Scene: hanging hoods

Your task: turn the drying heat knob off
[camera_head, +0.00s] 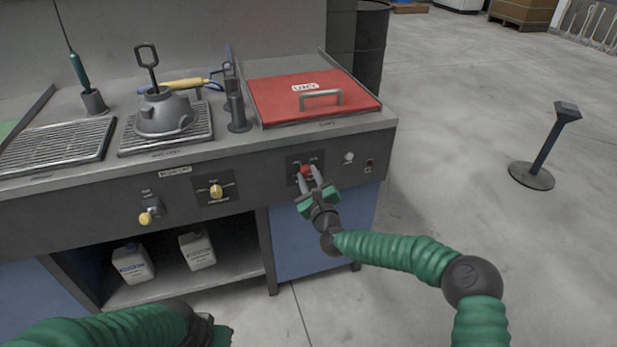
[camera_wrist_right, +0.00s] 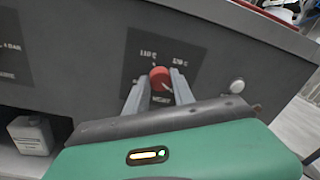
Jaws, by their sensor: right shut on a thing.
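A red knob (camera_head: 305,171) sits on a dark panel at the right part of the bench front. My right gripper (camera_head: 310,181) is shut on it, with one grey finger on each side. In the right wrist view the red knob (camera_wrist_right: 160,78) shows between the fingertips (camera_wrist_right: 159,86), with small white labels around it that are hard to read. Two yellow knobs, one (camera_head: 216,191) in the middle and one (camera_head: 147,217) lower left, are on the same front. My left gripper (camera_head: 208,331) is at the bottom edge, partly out of frame, and its fingers cannot be made out.
A red lid (camera_head: 312,96) with a grey handle lies on the bench top. A grey pot (camera_head: 164,113) stands on a grate. A white button (camera_head: 348,157) is right of the red knob. Jugs (camera_head: 132,263) stand on the shelf below. The floor at right is mostly clear.

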